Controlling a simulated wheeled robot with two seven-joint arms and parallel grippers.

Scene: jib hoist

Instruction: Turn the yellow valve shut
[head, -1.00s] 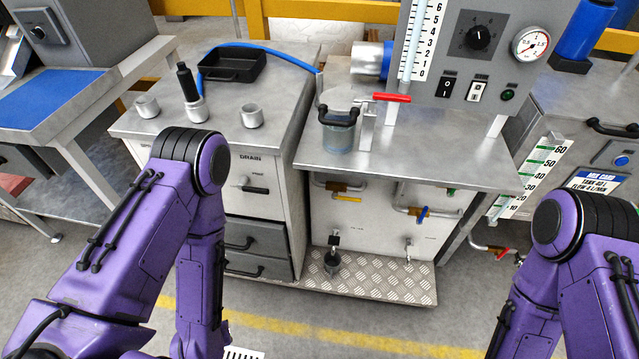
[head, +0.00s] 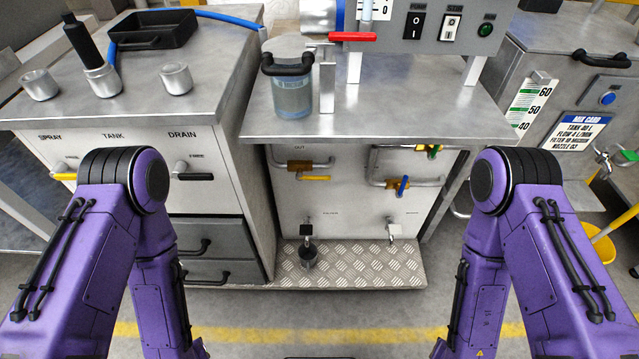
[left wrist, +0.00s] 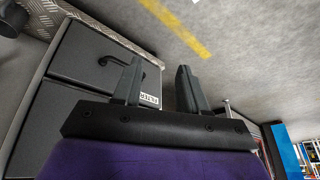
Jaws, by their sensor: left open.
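A yellow lever (head: 313,178) sits on a brass valve (head: 298,166) on the pipe under the OUT mark, on the white panel below the steel bench. The lever lies level, roughly along the pipe. Another yellow lever (head: 64,177) shows under the SPRAY mark on the left cabinet, partly behind my left arm. My left gripper (left wrist: 160,72) is open and empty in the left wrist view, in front of a dark drawer front. In the head view both arms hang low and neither gripper shows.
A blue-handled valve (head: 403,186) and a green-handled valve (head: 434,152) sit right of the OUT valve. A treadplate ledge (head: 350,270) with a small dark cup (head: 308,257) juts out below. The bench top (head: 400,110) overhangs the panel. Drawer handles (head: 193,247) stick out at left.

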